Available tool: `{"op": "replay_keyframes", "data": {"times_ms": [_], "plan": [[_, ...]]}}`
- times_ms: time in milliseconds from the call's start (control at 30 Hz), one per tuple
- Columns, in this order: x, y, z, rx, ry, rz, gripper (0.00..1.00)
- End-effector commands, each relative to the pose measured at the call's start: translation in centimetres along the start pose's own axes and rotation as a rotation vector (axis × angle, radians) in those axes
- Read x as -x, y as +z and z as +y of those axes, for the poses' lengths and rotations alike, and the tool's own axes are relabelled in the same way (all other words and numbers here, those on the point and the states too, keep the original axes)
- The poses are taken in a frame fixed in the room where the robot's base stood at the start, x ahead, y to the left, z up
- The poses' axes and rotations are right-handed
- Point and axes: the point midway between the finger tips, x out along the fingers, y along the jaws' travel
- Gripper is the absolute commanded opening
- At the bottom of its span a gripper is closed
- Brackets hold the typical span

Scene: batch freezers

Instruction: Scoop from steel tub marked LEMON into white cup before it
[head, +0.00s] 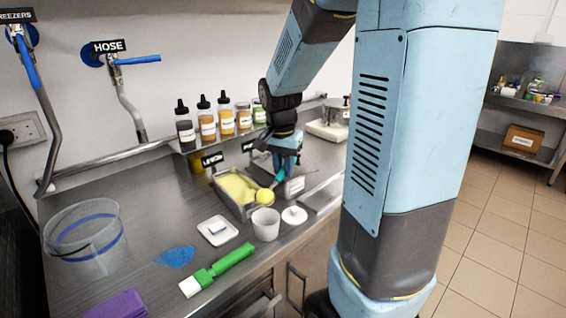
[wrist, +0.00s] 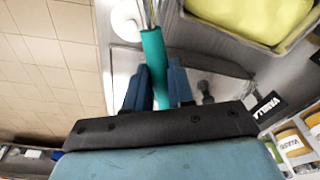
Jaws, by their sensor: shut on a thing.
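My gripper (head: 284,160) is shut on the teal handle of a scoop (head: 279,178); the handle stands between the two blue fingers in the wrist view (wrist: 153,72). A round yellow ball (head: 264,196) sits at the scoop's lower end, at the right front of the steel tub (head: 243,211). The tub holds yellow ice cream (head: 235,187), which also shows in the wrist view (wrist: 255,17). A black sign (head: 212,159) stands behind it, too small to read. The white cup (head: 265,226) stands upright in front of the tub; I see nothing in it.
A white round lid (head: 294,215) lies right of the cup. A white dish (head: 218,230), a green-handled brush (head: 217,270), a blue cloth (head: 175,257) and a clear bucket (head: 85,237) occupy the counter. Several sauce bottles (head: 225,115) line the back. A second sign (wrist: 265,108) stands near my gripper.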

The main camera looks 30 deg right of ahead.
Motion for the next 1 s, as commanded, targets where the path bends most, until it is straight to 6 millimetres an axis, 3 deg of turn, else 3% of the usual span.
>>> {"op": "replay_keyframes", "data": {"times_ms": [167,1000], "plan": [[-1.2,0.2,0.0,0.002,0.006,-0.002,0.0],[-2.1,0.3,-2.4,0.096,0.738,0.0,0.0]]}}
